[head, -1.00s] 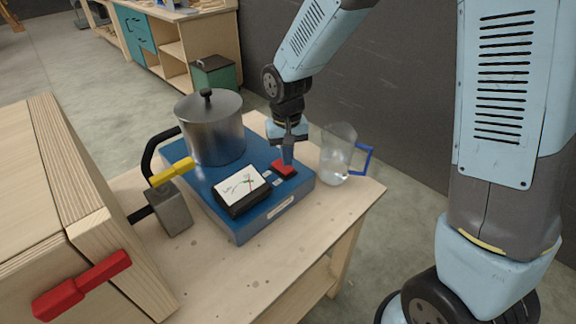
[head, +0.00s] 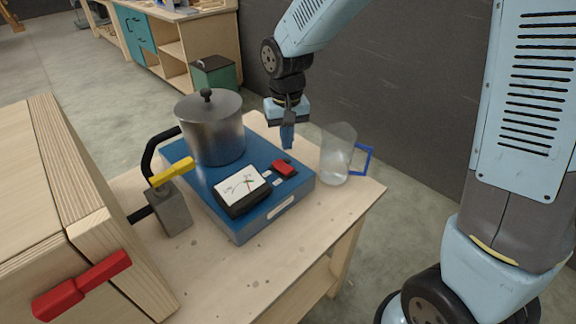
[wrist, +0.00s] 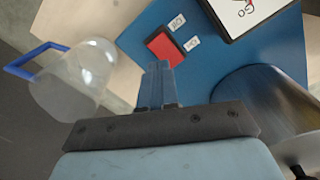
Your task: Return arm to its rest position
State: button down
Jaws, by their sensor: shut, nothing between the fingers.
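My gripper (head: 287,137) is shut and empty. In the head view it points down above the back right part of the blue appliance base (head: 300,183), apart from the red switch (head: 284,167). In the wrist view the closed fingers (wrist: 156,84) show beside the red switch (wrist: 165,48), with the blue base (wrist: 215,75) behind. The steel pot (head: 213,135) with a lid stands on the base to the left of my gripper. A clear jug (head: 336,160) with a blue handle stands to the right of it.
A tap with a yellow lever (head: 171,172) stands at left, near a wooden cabinet with a red handle (head: 82,285). The wooden table (head: 255,265) has clear room in front. A dark wall (head: 425,130) is behind.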

dwell(0.3)
jog(key=s+d+r+m+t, duration=0.2)
jog(key=s+d+r+t, duration=0.1)
jog(key=d+r, duration=1.15)
jog(key=s+d+r+m+t, duration=0.1)
jog(key=s+d+r, duration=0.3)
jog(key=s+d, duration=0.8)
jog(key=shift+d+m+t, duration=0.3)
jog(key=shift+d+t, duration=0.4)
jog(key=shift+t, duration=0.1)
jog(key=shift+w+a, duration=0.1)
